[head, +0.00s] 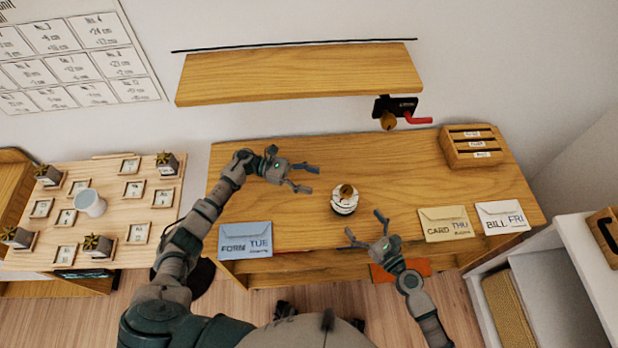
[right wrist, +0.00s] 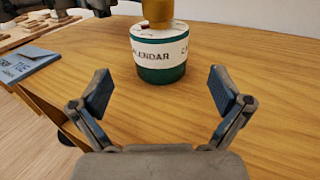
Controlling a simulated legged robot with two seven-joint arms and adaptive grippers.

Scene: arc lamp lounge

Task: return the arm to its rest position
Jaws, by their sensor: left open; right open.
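My left gripper (head: 303,178) is open and empty above the desk (head: 400,160), left of the middle. My right gripper (head: 366,228) is open and empty near the desk's front edge, just below and right of a round stamp (head: 344,204). In the right wrist view the stamp (right wrist: 160,58) is green and white with a wooden handle and the word "CALENDAR". It stands upright beyond the open fingers (right wrist: 163,92), apart from them.
A blue FORM TUE envelope (head: 245,240) lies at the desk's front left. CARD THU (head: 446,224) and BILL FRI (head: 502,217) envelopes lie at the right. A wooden slotted box (head: 474,147) stands back right. A shelf (head: 300,73) hangs above. A board with small plants (head: 110,205) is at left.

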